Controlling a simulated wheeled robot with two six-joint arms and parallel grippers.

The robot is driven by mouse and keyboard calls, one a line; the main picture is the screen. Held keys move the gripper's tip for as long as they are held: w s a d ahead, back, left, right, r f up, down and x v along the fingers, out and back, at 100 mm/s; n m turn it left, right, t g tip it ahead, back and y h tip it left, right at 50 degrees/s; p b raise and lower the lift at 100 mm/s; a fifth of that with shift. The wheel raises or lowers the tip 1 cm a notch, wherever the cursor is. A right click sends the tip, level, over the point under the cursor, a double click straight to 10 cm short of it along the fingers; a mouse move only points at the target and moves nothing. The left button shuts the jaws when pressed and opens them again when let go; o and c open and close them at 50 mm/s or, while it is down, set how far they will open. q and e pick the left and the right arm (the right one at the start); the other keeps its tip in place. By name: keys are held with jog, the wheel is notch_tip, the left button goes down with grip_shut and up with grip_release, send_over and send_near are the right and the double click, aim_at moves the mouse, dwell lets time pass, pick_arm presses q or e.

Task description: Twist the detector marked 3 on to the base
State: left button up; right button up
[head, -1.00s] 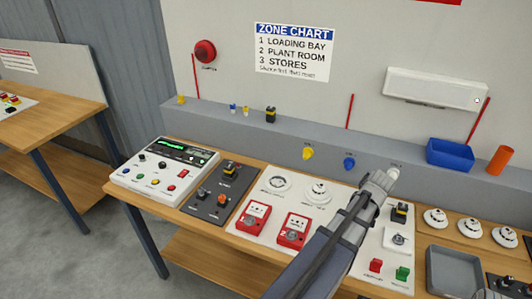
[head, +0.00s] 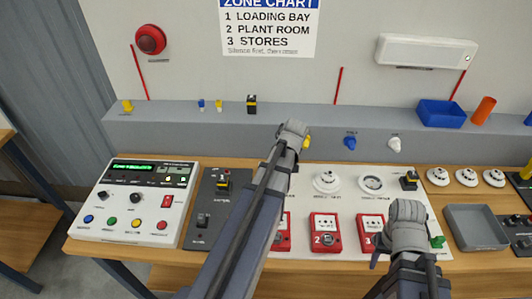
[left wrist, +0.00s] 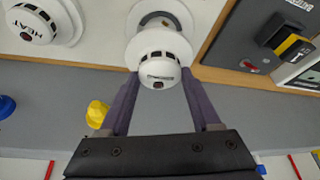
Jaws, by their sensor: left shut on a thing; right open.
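My left gripper (head: 292,130) is over the left part of the white panel. In the left wrist view its fingers (left wrist: 160,85) are shut on a white round detector (left wrist: 158,62); its small label is unreadable, so I cannot confirm a 3. Behind it is a grey ring-shaped base (left wrist: 165,17), partly hidden; I cannot tell whether they touch. My arm hides that spot in the head view. My right gripper (head: 405,212) is open in front of the panel's right side.
A detector marked HEAT (left wrist: 38,22) sits beside the held one; the head view shows it too (head: 327,180). Several red call points (head: 323,238) line the panel front. Three detectors (head: 466,177) stand at the right, behind a grey tray (head: 475,222). A control panel (head: 135,205) is left.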

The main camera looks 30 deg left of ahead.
pick_arm(q)
jog(key=shift+a+r+p, duration=0.15)
jog(key=shift+r+p, duration=0.2)
jog(key=shift+r, duration=0.1)
jog(key=shift+s+r+p, duration=0.1)
jog(key=shift+r+p, duration=0.3)
jog(key=shift+f, duration=0.15)
jog(key=shift+f+b, duration=0.5)
jog(key=shift+b, duration=0.15)
notch_tip(320, 180, down, 4)
jog(key=b, duration=0.4)
jog(key=shift+f, duration=0.2)
jog(key=shift+f+b, duration=0.8)
jog(key=shift+b, duration=0.2)
dwell(0.6)
jog(key=shift+s+m+t+h, duration=0.1)
jog(key=shift+m+t+h, duration=0.25)
jog(key=shift+m, duration=0.75)
